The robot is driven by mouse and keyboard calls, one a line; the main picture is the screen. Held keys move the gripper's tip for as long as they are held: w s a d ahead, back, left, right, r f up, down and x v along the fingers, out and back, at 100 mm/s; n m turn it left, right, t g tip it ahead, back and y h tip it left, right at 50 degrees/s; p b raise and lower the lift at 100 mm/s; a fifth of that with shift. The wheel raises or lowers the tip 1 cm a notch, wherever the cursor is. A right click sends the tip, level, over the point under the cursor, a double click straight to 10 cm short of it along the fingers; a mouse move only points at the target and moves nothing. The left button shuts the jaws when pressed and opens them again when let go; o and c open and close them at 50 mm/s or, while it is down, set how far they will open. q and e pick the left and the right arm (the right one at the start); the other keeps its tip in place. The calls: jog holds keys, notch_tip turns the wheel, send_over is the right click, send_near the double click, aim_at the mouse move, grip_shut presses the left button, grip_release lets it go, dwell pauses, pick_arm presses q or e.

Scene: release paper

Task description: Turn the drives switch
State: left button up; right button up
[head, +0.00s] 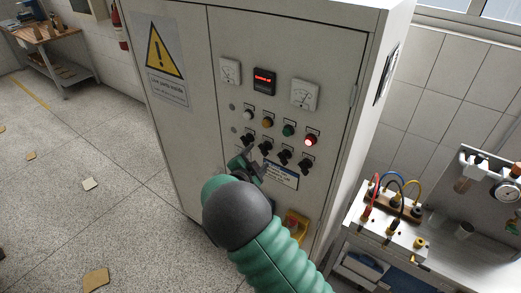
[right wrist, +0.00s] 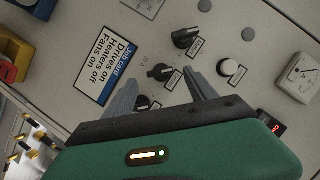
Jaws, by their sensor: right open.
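A grey control cabinet (head: 215,135) carries a row of black rotary switches below a row of coloured lamps. In the right wrist view, one black switch (right wrist: 160,72) shows between and just beyond my fingertips. Another black switch (right wrist: 185,38) is farther up, and a third (right wrist: 145,103) is partly hidden by my gripper. The small labels are too blurred to tell which is the drives switch. My right gripper (head: 252,159) is open in front of the row and also shows in the right wrist view (right wrist: 160,77). I cannot tell whether it touches a switch. My left gripper is out of view.
A job card (right wrist: 108,70) on the panel reads drives on, heaters off, fans on. The red lamp (head: 310,140) is lit. A yellow emergency-stop box (head: 296,224) sits below. A bench (head: 375,236) with cables stands right. Floor at left is mostly open.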

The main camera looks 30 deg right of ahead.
aim_at(262, 152)
jog(key=x, duration=0.4)
jog(key=shift+w+d+r+p, duration=0.1)
jog(key=shift+w+d+p, duration=0.1)
jog(key=shift+p, duration=0.15)
jog(key=shift+d+f, duration=0.25)
jog(key=shift+d, duration=0.4)
jog(key=shift+c, duration=1.5)
jog(key=shift+a, duration=0.5)
jog(key=c, duration=0.7)
jog(key=shift+w, duration=0.1)
jog(key=shift+c, duration=1.3)
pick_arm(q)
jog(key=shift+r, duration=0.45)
pick_arm(e)
jog(key=shift+c, duration=0.6)
